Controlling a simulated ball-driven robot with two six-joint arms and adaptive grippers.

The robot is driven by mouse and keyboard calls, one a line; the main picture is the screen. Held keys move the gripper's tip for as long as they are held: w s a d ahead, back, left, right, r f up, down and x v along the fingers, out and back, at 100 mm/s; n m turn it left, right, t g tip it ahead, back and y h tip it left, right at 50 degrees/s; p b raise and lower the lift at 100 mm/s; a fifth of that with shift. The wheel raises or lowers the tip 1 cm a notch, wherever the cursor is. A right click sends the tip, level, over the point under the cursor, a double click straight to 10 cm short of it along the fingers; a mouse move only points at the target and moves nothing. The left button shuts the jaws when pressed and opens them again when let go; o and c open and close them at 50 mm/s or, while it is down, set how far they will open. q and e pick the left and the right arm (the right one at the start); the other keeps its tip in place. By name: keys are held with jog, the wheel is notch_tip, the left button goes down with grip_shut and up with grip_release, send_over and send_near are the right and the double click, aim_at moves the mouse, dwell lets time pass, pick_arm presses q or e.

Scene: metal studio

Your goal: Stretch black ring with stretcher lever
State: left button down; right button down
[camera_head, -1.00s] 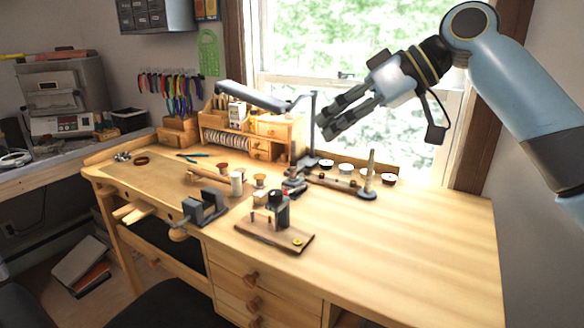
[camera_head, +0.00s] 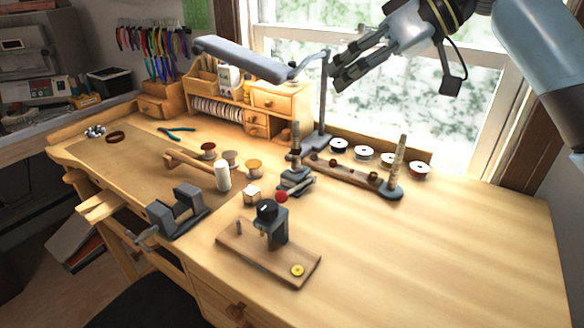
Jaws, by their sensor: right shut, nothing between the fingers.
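A small dark grey upright tool (camera_head: 295,178) with a post stands near the middle of the bench. A red knob (camera_head: 281,196) shows at its front; I cannot tell for sure that this is the stretcher and its lever. A second dark device (camera_head: 271,222) stands on a wooden board (camera_head: 247,250) nearer the front. A dark brownish ring-shaped thing (camera_head: 115,137) lies at the far left of the bench; I cannot tell if it is the black ring. My right gripper (camera_head: 336,68) is shut and empty, high before the window, well above the bench. My left gripper is out of view.
A dark vise (camera_head: 176,213) sits at the bench's front left edge. A tapered mandrel (camera_head: 396,165) stands at the right. A grey lamp arm (camera_head: 243,58) hangs over the wooden organizer (camera_head: 279,99). The right part of the bench (camera_head: 450,250) is clear.

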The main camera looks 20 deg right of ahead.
jog(key=f, duration=0.1)
jog(key=b, duration=0.8)
send_over(297, 188)
jog(key=s, duration=0.2)
notch_tip(297, 188, down, 14)
jog(key=shift+s+a+f, duration=0.1)
jog(key=shift+a+f, duration=0.3)
jog(key=shift+f, duration=0.35)
jog(key=shift+s+a+f, duration=0.1)
jog(key=shift+a+f, duration=0.25)
jog(key=shift+f, duration=0.4)
jog(key=shift+a+f, duration=0.4)
jog(key=shift+f, duration=0.35)
jog(key=shift+p, duration=0.3)
jog(key=shift+s+a+f+p, duration=0.35)
jog(key=shift+f+p, duration=0.15)
jog(key=shift+p, duration=0.1)
jog(key=shift+f, duration=0.25)
